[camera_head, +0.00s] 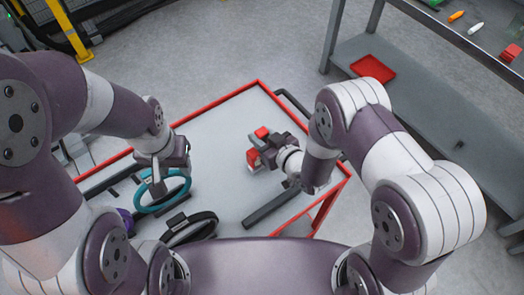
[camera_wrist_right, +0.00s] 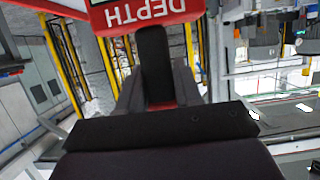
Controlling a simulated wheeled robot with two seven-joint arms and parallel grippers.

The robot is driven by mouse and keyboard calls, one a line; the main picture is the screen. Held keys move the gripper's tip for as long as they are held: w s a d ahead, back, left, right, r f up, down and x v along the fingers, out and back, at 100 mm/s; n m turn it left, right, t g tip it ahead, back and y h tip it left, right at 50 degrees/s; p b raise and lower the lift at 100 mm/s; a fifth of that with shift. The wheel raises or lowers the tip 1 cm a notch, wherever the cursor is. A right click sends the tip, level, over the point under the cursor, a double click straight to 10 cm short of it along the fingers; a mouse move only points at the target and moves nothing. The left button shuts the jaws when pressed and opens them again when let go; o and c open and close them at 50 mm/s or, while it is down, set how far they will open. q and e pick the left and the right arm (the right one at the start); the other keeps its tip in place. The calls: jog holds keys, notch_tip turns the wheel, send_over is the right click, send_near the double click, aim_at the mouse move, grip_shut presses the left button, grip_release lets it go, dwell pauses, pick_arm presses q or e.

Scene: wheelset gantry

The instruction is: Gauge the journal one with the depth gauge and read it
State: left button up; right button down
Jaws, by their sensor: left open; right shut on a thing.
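The depth gauge (camera_head: 262,132) is red, and in the right wrist view its red face with the word DEPTH (camera_wrist_right: 140,15) fills the top edge, upside down. My right gripper (camera_head: 258,157) is shut on the gauge, over the grey-topped cart with red rims. In the right wrist view a dark finger of the right gripper (camera_wrist_right: 155,75) reaches up to the red face. My left gripper (camera_head: 158,185) is open above a teal ring (camera_head: 165,195) at the cart's left side. I cannot make out journal one in either view, nor read a value on the gauge.
The cart top (camera_head: 215,145) has free room in its middle. A black ring (camera_head: 190,230) and a dark bar (camera_head: 268,207) lie near its front. A grey bench (camera_head: 470,40) with small coloured items stands at the right, a red tray (camera_head: 372,69) on its lower shelf.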

aim_at(262, 132)
jog(key=shift+r, duration=0.1)
jog(key=shift+w+r, duration=0.1)
jog(key=shift+r, duration=1.75)
jog(key=w+d+r+b, duration=0.1)
jog(key=w+d+r, duration=0.1)
jog(key=d, duration=0.3)
jog(key=w+d+r+b, duration=0.1)
jog(key=w+d+r, duration=0.1)
jog(key=d+r, duration=0.3)
jog(key=shift+w+d, duration=0.3)
jog(key=shift+d, duration=0.05)
jog(key=shift+r, duration=0.1)
